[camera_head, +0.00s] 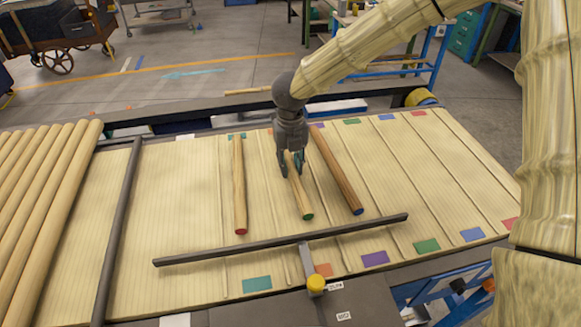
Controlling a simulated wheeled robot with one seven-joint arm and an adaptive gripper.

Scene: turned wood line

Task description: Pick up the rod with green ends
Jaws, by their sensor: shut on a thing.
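The rod with green ends (303,203) is pale wood and lies on the slatted wooden bed, its green near end toward me. My gripper (291,171) is over its middle from above, fingers pointing down and shut on it. The far end of this rod is hidden behind the gripper. A pale rod with a red end (239,185) lies to the left. A darker brown rod with a blue end (337,172) lies close on the right.
Several thick pale logs (45,200) fill the left side. Coloured patches mark lanes at both edges. The right lanes are clear.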

